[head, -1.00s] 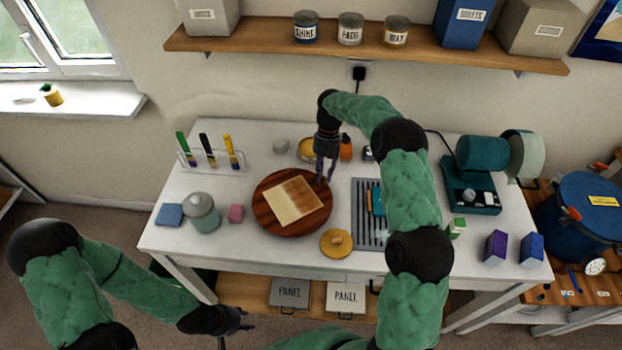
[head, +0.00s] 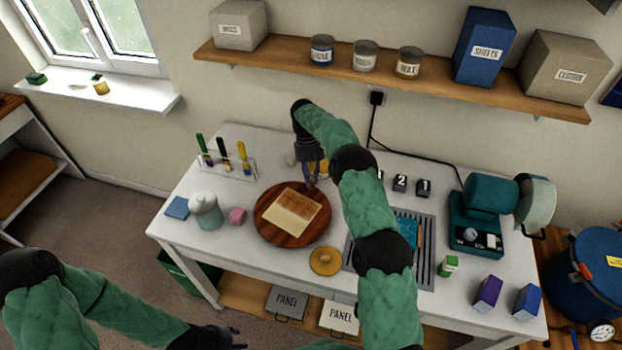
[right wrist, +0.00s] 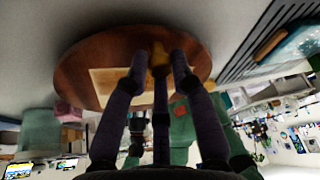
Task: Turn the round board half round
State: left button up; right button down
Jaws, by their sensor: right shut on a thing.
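The round board (head: 267,225) is a dark reddish-brown disc on the white table, left of the slotted grey rack. A square panel (head: 291,212), part pale cream and part brown, lies on it. My right gripper (head: 312,182) reaches down to the board's far right edge in the head view. In the right wrist view its fingers (right wrist: 160,60) close around a small yellowish-brown part at the board's rim, beside the panel. My left gripper (head: 236,338) hangs low at the bottom of the head view, away from the table; its fingers are small and partly cut off.
A yellow round lid (head: 325,261) sits just in front of the board. A grey-topped jar (head: 205,210), a pink block (head: 237,215) and a blue block (head: 177,207) stand to its left. A brush rack (head: 228,167) is behind left, the slotted rack (head: 430,262) to the right.

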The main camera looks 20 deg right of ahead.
jog(key=shift+a, duration=0.15)
jog(key=c, duration=1.1)
grip_release()
jog(key=shift+r, duration=0.1)
jog(key=shift+o, duration=0.2)
